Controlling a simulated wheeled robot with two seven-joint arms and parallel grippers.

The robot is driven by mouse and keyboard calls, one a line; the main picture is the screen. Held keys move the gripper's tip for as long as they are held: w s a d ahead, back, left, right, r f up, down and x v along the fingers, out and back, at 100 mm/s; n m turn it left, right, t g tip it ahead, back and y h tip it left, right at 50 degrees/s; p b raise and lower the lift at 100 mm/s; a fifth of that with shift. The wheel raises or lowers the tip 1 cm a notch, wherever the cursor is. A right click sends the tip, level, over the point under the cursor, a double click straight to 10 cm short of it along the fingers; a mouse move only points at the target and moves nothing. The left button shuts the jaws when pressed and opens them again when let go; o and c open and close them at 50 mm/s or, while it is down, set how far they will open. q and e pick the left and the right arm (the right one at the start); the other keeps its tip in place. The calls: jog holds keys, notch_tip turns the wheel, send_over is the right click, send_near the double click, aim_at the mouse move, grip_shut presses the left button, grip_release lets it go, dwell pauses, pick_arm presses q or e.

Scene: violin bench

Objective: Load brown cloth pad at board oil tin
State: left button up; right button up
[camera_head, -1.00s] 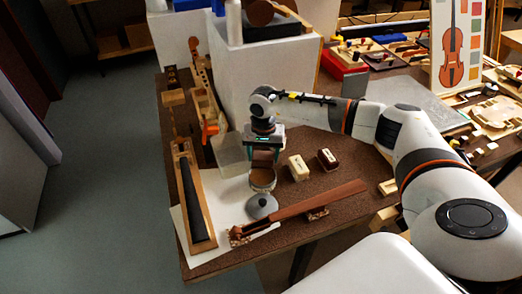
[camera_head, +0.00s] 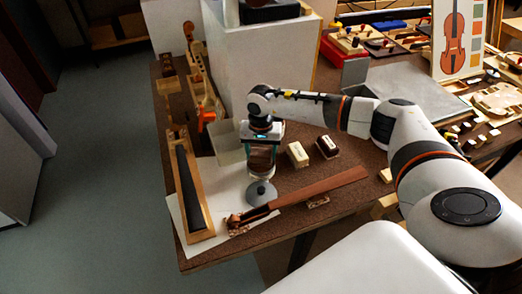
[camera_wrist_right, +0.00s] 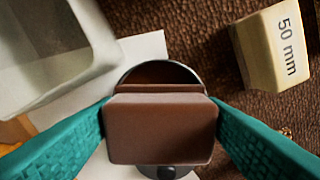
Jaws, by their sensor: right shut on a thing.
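My right gripper (camera_head: 262,150) points straight down and is shut on the brown cloth pad (camera_wrist_right: 160,132), a brown block between its teal fingers. The board oil tin (camera_head: 261,174) stands upright directly below the pad. In the right wrist view the tin's round rim (camera_wrist_right: 160,66) shows behind the pad, with brown inside. The pad hides much of the tin's mouth, so I cannot tell whether the pad touches the contents. A grey lid with a knob (camera_head: 260,193) lies in front of the tin. My left gripper is not in view.
A violin neck piece (camera_head: 310,196) lies in front, and a dark fingerboard in a wooden cradle (camera_head: 192,190) lies left. A pale box (camera_head: 228,145) is close behind-left.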

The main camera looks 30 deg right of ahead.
aim_at(261, 150)
jog(key=shift+f+b, duration=0.4)
jog(key=shift+f, duration=0.05)
dwell(0.5)
jog(key=shift+f, duration=0.1)
dwell(1.4)
jog(key=shift+r+p, duration=1.8)
jog(key=shift+r, duration=1.8)
